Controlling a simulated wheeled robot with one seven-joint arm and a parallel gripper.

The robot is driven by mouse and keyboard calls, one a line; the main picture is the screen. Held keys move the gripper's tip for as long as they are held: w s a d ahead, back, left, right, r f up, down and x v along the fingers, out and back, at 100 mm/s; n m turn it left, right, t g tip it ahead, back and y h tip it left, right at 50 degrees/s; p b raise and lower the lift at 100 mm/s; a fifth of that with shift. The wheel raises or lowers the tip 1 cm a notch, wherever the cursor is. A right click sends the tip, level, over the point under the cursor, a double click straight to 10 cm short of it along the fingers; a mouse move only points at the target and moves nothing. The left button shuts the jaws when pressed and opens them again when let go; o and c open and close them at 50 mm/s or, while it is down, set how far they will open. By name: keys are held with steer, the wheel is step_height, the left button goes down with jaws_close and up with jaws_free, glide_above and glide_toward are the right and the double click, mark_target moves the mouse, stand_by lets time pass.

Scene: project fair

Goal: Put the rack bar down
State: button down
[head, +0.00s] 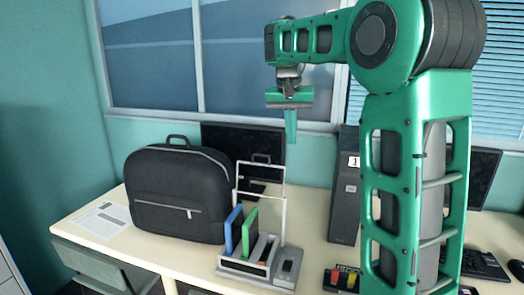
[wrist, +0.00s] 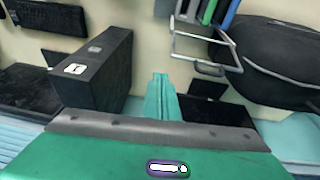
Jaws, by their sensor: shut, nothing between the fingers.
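The rack bar (head: 284,215) is a light grey metal frame. It stands upright over the grey rack (head: 232,270) on the table, rising above the blue and green slabs in the slots. In the wrist view the bar (wrist: 203,65) shows at the upper middle, right of my fingers. My gripper (head: 291,141) is shut and empty, pointing down. It hangs in the air above the bar and a little to its right, apart from it. In the wrist view its fingertips (wrist: 160,77) are together.
A black backpack (head: 175,195) stands left of the rack. A black computer tower (head: 345,205) with a white label stands to the right, and a dark monitor (head: 215,135) behind. A small holder (head: 341,280) with coloured items sits at the front. Paper (head: 100,222) lies at the left.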

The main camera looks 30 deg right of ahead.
steer(key=w+a+r, duration=0.3)
steer(key=w+a, duration=0.1)
steer(key=w, duration=0.5)
step_height(320, 180, down, 9)
steer(key=shift+s+a+f+m+t, duration=0.2)
steer(key=shift+s+m+t, duration=0.1)
steer(key=shift+s+t, duration=0.1)
steer(key=shift+r, duration=0.1)
steer(key=shift+a, duration=0.2)
